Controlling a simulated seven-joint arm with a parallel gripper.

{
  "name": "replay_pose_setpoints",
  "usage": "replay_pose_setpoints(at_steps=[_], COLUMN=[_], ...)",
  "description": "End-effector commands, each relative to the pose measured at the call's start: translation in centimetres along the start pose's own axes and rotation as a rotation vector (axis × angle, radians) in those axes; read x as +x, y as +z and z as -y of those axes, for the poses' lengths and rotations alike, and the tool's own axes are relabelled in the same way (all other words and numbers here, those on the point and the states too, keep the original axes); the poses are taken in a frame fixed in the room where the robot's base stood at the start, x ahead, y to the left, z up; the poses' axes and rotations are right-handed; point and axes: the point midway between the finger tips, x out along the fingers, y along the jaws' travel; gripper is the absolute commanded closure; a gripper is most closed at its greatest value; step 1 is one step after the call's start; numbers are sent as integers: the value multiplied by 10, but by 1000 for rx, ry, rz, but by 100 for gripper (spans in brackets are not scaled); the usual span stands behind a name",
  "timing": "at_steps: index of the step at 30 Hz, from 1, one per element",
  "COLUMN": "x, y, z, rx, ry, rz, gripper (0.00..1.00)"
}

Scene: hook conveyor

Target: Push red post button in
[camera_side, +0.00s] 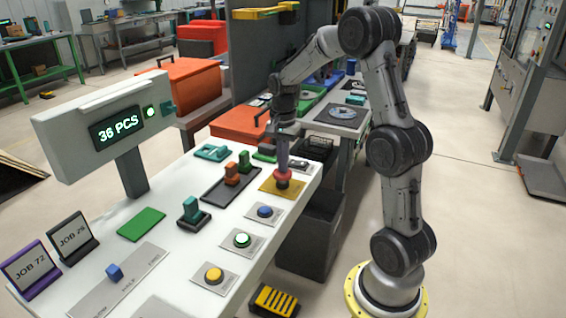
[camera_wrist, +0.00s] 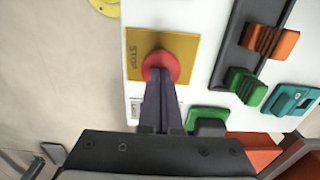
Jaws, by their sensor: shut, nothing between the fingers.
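The red post button (camera_side: 283,175) stands on a yellow plate (camera_side: 268,187) near the right edge of the white table. In the wrist view the red button (camera_wrist: 160,62) is round, and its yellow plate (camera_wrist: 190,47) reads STOP. My gripper (camera_side: 282,166) is shut and points down over the red button. Its fingertips (camera_wrist: 160,72) overlap the near part of the button in the wrist view. The tips appear at or on the button's top; I cannot tell whether they press it. The fingers hide part of the button.
A dark tray (camera_side: 217,190) with orange and green blocks lies left of the red button. A sign reading 36 PCS (camera_side: 116,127) stands at the back left.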

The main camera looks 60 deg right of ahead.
Motion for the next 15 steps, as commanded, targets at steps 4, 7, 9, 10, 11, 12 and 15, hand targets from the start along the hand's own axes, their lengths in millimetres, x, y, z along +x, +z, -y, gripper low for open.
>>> replay_pose_setpoints(at_steps=[4, 7, 9, 10, 11, 12, 15], x=[0, 0, 3, 5, 8, 14, 26], y=[0, 0, 0, 0, 0, 0, 0], z=[0, 0, 0, 0, 0, 0, -1], rx=[0, 0, 0, 0, 0, 0, 1], ry=[0, 0, 1, 1, 1, 3, 3], rz=[0, 0, 0, 1, 1, 2, 2], gripper=[100, 100, 100, 100, 100, 100, 100])
